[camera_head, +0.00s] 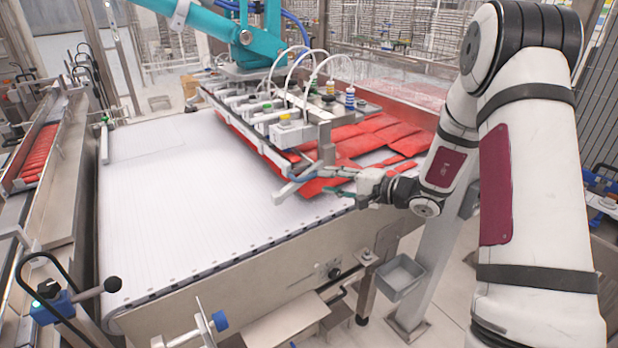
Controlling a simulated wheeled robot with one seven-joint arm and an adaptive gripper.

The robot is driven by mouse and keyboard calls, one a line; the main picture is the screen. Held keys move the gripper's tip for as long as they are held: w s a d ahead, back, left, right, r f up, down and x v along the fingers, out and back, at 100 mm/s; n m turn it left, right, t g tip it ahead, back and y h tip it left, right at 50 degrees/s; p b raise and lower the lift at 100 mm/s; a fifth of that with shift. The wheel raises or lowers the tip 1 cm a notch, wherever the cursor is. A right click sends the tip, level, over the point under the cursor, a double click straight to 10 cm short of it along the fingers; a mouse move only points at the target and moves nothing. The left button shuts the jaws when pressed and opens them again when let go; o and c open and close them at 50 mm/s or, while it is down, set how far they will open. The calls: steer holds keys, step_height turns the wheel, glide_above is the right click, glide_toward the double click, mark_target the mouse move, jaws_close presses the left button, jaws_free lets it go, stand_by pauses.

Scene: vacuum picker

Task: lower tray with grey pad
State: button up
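A small grey tray (403,276) hangs on a bracket beside a grey post, low in front of the conveyor's right end. Its inside looks grey and empty; I cannot make out a separate pad in it. My gripper (342,184) is at the conveyor's front edge, above and left of this tray and well apart from it. Its teal-tipped fingers look spread, one above the other, with red packs close behind them. I cannot tell whether they touch a pack.
A suction-cup head (290,110) on a teal robot arm (240,35) hangs over red packs (372,137) on the white conveyor (180,210). The belt's left part is clear. A lever with a black knob (112,284) stands front left.

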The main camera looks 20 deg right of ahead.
mark_target(310, 178)
steer(key=x, duration=0.7)
steer(key=shift+a, duration=0.15)
steer(key=shift+c, duration=0.2)
jaws_close()
